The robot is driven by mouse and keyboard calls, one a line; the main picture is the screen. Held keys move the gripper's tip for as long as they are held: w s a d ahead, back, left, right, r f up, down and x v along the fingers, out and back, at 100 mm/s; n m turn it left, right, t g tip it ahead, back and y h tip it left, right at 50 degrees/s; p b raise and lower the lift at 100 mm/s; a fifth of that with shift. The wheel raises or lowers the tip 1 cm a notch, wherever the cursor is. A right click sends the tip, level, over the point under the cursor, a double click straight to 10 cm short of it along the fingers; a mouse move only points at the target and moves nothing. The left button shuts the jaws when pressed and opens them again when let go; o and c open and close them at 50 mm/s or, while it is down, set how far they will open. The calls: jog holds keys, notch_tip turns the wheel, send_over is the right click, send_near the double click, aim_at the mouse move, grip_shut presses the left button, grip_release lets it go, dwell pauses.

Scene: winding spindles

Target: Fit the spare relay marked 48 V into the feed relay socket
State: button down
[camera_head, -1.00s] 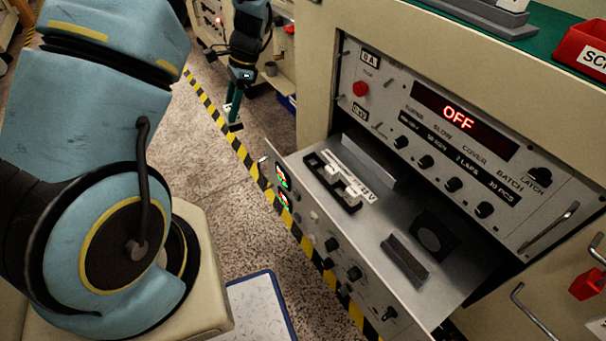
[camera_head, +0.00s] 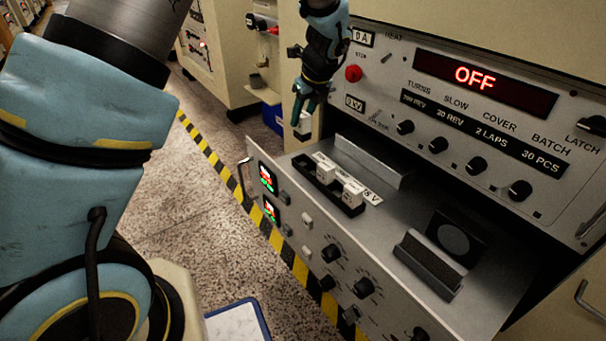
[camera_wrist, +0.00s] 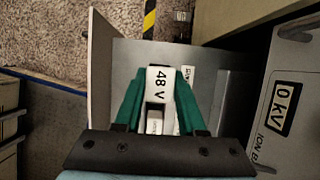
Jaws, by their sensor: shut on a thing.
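My gripper (camera_head: 304,108) is shut on a white relay (camera_head: 303,124), above the far left end of the open drawer. In the wrist view the relay (camera_wrist: 159,80) shows "48 V" on its face between the green fingers. A black socket block (camera_head: 348,207) lies on the drawer with two white relays, one nearer its middle (camera_head: 326,168) and one at its near end (camera_head: 352,191). The block's far end looks empty, with dark slots. The held relay is apart from the block. Which socket is marked feed I cannot read.
The pulled-out drawer (camera_head: 385,220) has an upright metal plate (camera_head: 370,160) behind the block and a ridged grey block (camera_head: 428,265) at right. The control panel (camera_head: 470,125) above reads OFF. The drawer handle (camera_head: 243,185) sticks out at left.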

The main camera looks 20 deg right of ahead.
notch_tip(320, 180, down, 10)
jog(key=b, duration=0.3)
jog(key=shift+d, duration=0.1)
jog(key=c, duration=0.5)
grip_release()
jog(key=a+p+v, duration=0.1)
jog(key=p+v, duration=0.2)
jog(key=v, duration=0.9)
jog(key=shift+d, duration=0.45)
